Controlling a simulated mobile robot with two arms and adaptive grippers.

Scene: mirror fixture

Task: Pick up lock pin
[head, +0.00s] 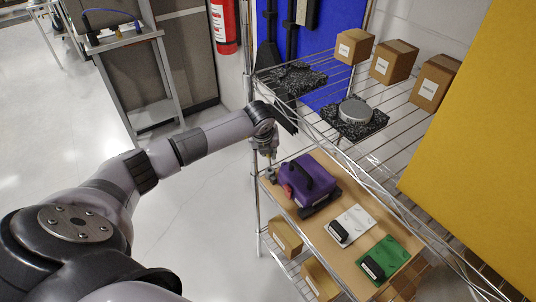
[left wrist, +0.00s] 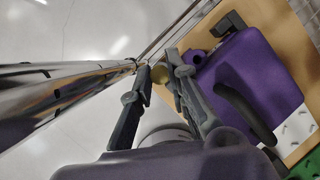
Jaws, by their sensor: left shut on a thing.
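The purple mirror fixture (head: 306,180) with a black handle sits on the wooden shelf board. It also shows at the right of the left wrist view (left wrist: 262,75). My left gripper (head: 269,160) is at the left end of the fixture, beside the shelf's chrome post. In the left wrist view its two fingers (left wrist: 158,68) are shut on a small brass-coloured piece (left wrist: 159,75), which appears to be the lock pin. The fingers hide part of it, and I cannot tell whether it is clear of the fixture. My right gripper is not in view.
The chrome post (left wrist: 65,95) runs close beside the left fingers. A white plate (head: 352,224) and a green plate (head: 390,259) lie right of the fixture. The upper wire shelf holds cardboard boxes (head: 394,62) and a round metal disc (head: 355,111). Open floor lies left.

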